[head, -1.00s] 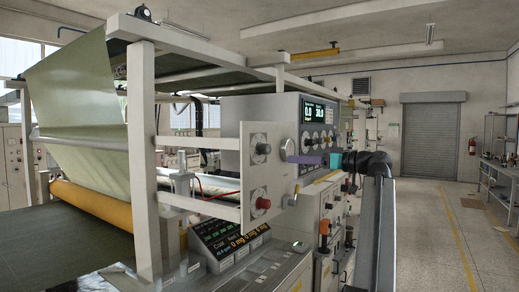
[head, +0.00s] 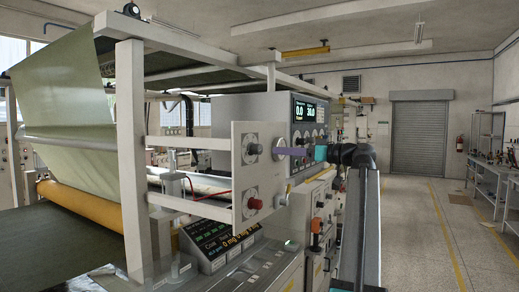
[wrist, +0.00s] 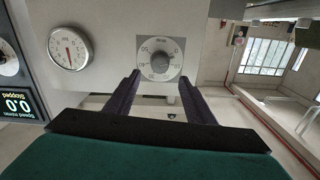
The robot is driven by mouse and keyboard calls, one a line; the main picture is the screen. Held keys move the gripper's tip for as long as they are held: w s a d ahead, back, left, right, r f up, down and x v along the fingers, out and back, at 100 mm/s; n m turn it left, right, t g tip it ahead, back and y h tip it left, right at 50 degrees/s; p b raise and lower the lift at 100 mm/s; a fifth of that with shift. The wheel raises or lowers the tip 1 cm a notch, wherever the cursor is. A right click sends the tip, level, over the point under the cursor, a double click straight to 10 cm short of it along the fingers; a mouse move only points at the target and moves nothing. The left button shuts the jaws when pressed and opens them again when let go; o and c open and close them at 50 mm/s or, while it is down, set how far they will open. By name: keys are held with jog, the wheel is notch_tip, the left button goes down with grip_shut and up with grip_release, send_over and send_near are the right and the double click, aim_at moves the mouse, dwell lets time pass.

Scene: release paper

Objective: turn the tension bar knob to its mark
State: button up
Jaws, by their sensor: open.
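A dark knob (head: 254,149) sits on a dial plate on the upper part of a pale panel. In the wrist view the dark knob (wrist: 160,63) shows at the centre of a round white scale, with the lettering upside down. A red knob (head: 255,203) sits lower on the same panel. The mark cannot be read.
A control box with a lit display (head: 308,111) stands just behind the panel. A round gauge (wrist: 69,47) is beside the dial in the wrist view. An orange-topped knob (head: 316,225) is below my arm. The floor at right is open, before a shutter door (head: 420,140).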

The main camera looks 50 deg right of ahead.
aim_at(261, 149)
jog(key=p+x, duration=0.3)
jog(key=x, duration=0.7)
jog(key=shift+w, duration=0.35)
jog(key=c, duration=1.1)
jog(key=shift+o, duration=0.2)
